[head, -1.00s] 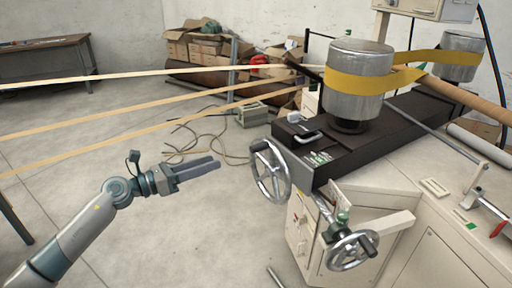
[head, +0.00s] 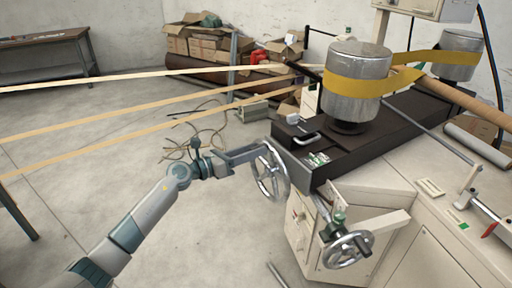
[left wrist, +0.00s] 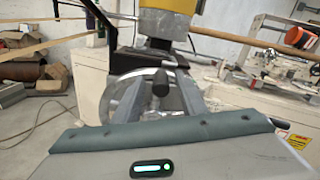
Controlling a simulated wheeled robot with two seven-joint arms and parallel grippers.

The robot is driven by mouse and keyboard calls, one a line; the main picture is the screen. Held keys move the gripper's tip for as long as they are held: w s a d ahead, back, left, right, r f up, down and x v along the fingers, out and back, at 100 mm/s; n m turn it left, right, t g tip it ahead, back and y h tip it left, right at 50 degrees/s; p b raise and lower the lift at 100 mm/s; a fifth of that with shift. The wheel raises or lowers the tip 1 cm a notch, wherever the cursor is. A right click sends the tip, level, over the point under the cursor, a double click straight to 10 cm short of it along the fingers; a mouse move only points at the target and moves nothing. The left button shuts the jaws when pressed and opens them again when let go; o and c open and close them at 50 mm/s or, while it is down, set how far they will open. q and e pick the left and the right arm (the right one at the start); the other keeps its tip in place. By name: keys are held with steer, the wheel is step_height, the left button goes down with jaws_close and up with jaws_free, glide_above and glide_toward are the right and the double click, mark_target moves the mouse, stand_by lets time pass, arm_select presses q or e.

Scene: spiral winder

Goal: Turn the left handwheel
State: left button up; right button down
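The left handwheel (head: 284,183) is a shiny metal spoked wheel on the near end of the black machine bed. My left gripper (head: 258,154) is at its upper left rim, with its fingers apart. In the left wrist view the wheel (left wrist: 121,88) shows behind the fingers, and its dark handle knob (left wrist: 160,84) appears between them. I cannot tell whether the fingers touch the knob. My right gripper is not in view.
A second handwheel (head: 348,249) sits lower right on the pale cabinet. Stretched tan strips (head: 120,121) cross above my left arm. A metal drum with a yellow band (head: 357,75) stands on the bed (head: 380,115). Cables and boxes (head: 205,42) lie behind; the left floor is mostly clear.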

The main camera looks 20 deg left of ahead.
arm_select(q)
steer(key=shift+w+d, duration=0.4)
steer(key=shift+w, duration=0.05)
steer(key=shift+c, duration=0.7)
jaws_close()
steer(key=shift+a, duration=0.1)
